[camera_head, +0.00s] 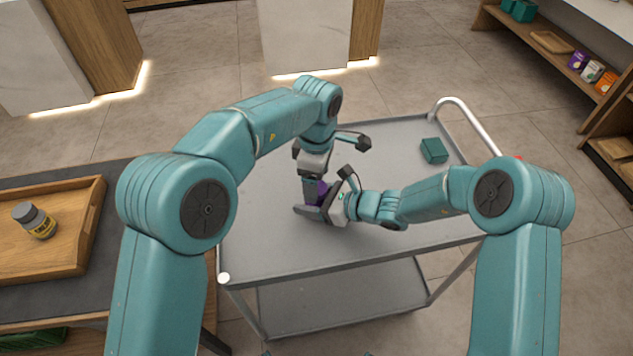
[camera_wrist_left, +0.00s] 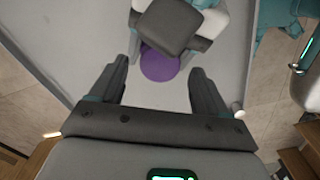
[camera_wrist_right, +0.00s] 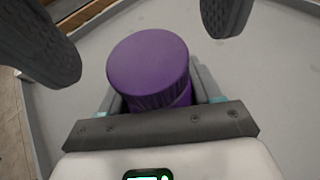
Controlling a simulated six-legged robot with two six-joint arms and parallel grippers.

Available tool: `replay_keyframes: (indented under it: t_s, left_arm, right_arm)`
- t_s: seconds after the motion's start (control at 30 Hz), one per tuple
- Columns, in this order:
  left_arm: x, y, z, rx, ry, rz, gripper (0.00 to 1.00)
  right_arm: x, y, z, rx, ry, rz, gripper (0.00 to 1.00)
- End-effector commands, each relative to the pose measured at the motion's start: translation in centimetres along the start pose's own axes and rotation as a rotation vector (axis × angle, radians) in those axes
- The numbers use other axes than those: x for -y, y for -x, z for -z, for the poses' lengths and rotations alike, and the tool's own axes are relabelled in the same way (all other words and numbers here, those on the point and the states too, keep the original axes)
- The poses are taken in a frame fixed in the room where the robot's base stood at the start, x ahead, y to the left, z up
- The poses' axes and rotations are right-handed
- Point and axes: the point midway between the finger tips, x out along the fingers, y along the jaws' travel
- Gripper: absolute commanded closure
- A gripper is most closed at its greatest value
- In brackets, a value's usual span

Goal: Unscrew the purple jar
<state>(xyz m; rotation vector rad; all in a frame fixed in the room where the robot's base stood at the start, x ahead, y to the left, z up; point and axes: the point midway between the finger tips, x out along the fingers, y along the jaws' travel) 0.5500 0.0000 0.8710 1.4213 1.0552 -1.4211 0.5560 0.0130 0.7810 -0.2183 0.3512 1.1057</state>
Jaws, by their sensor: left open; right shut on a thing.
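The purple jar (camera_head: 321,190) shows only as a small purple patch between my grippers over the grey cart in the head view. Its round purple lid (camera_wrist_right: 149,66) fills the middle of the right wrist view. My right gripper (camera_head: 316,207) comes in from the right, low and sideways, and is shut on the jar below the lid. My left gripper (camera_wrist_left: 160,76) points down over the jar and is open. Its two fingers are apart, with the lid (camera_wrist_left: 161,67) between and beyond them in the left wrist view. Most of the jar's body is hidden.
The cart top (camera_head: 270,252) is mostly clear. A small teal box (camera_head: 433,151) sits at its back right, near the metal handle (camera_head: 475,118). At left, a wooden tray (camera_head: 88,232) holds a grey bottle with a yellow label (camera_head: 36,221). A stocked wooden shelf (camera_head: 540,62) stands back right.

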Motion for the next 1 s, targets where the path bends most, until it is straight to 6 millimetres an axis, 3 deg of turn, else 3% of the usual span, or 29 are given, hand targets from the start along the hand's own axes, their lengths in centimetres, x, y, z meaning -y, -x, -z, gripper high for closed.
replay_keyframes:
  t_s: [0.1,0.27,0.57,1.0]
  left_arm:
    - [-0.1,1.6,-0.1,0.001,0.0,-0.002,0.24]
    - [0.0,2.5,-0.1,0.0,-0.014,0.0,0.29]
    - [0.0,5.4,0.0,0.0,-0.284,0.0,0.29]
    - [0.1,-0.9,0.0,-0.001,-0.297,0.004,0.29]
  right_arm:
    - [0.0,0.0,0.1,-0.001,-0.001,0.0,1.0]
    - [0.0,0.0,0.1,-0.001,0.0,0.0,1.0]
    - [0.0,0.0,0.1,-0.001,-0.001,0.0,1.0]
    - [0.0,0.0,0.1,-0.001,0.0,0.0,1.0]
